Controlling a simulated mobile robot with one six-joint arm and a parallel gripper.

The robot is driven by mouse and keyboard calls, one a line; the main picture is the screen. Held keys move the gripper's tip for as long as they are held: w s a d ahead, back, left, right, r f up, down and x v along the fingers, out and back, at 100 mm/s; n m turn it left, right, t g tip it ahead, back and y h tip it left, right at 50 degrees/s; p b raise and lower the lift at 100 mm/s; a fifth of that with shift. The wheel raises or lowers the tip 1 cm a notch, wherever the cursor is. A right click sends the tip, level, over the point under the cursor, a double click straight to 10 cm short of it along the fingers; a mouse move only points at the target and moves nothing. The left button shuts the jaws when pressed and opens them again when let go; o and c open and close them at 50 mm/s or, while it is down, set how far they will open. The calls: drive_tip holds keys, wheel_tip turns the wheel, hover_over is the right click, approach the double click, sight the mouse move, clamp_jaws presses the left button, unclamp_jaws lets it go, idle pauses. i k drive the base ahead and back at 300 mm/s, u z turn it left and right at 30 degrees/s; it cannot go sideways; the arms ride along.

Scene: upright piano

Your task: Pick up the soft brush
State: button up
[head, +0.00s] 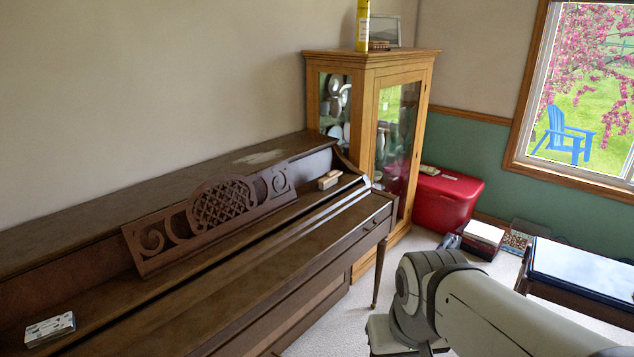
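A small block-like object with a light wood and cream look, which appears to be the soft brush (329,180), lies on the right end of the upright piano (210,290), on the ledge beside the carved music desk. It is too small for me to make out bristles clearly. My gripper is not in view. Only links of my arm show at the lower right, apart from the piano and the brush.
A carved music desk (215,210) stands on the piano, left of the brush. A patterned small box (50,329) lies at the piano's left. A glass-doored cabinet (407,130) stands close behind the right end. A red bin (446,200) and dark bench (580,272) are farther right.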

sight(331, 178)
drive_tip(key=z, duration=0.05)
drive_tip(key=k, duration=0.25)
drive_tip(key=z, duration=0.8)
drive_tip(key=i, duration=1.8)
drive_tip(key=u, duration=0.45)
drive_tip(key=i, duration=1)
drive_tip(key=u, duration=0.65)
drive_tip(key=k, duration=0.9)
drive_tip(key=u, duration=0.15)
drive_tip(key=i, duration=0.7)
